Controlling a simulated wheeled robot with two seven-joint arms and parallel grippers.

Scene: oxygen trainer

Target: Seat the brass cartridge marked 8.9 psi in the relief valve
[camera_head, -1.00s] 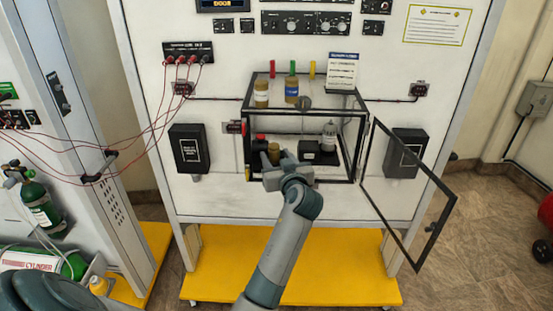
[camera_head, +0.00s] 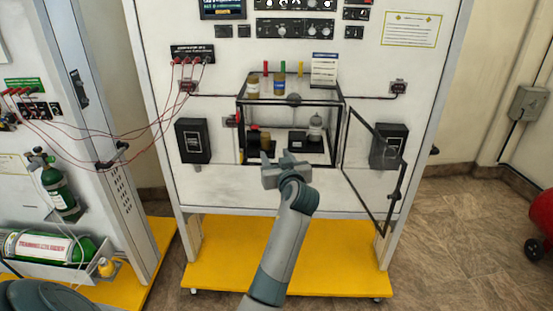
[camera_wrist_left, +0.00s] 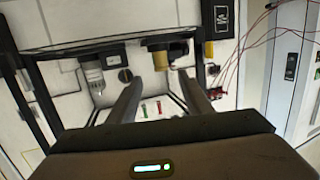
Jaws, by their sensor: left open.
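A brass cylinder (camera_head: 265,142) stands inside the open black-framed cabinet (camera_head: 341,125), at its lower left. It also shows in the left wrist view (camera_wrist_left: 158,64). No 8.9 psi marking is readable, and I cannot tell which part is the relief valve. My left gripper (camera_head: 277,156) is open and empty at the cabinet's front lower edge, apart from the brass cylinder. In the left wrist view its fingers (camera_wrist_left: 160,88) point toward the cabinet. My right gripper is not in view.
The glazed door (camera_head: 372,160) stands open at the right. Inside, a black box (camera_head: 298,141) and a clear-domed item (camera_head: 315,129) stand right of the brass cylinder. Red, green and yellow tabs rise behind the cabinet top. Red cables (camera_head: 130,145) hang at the left.

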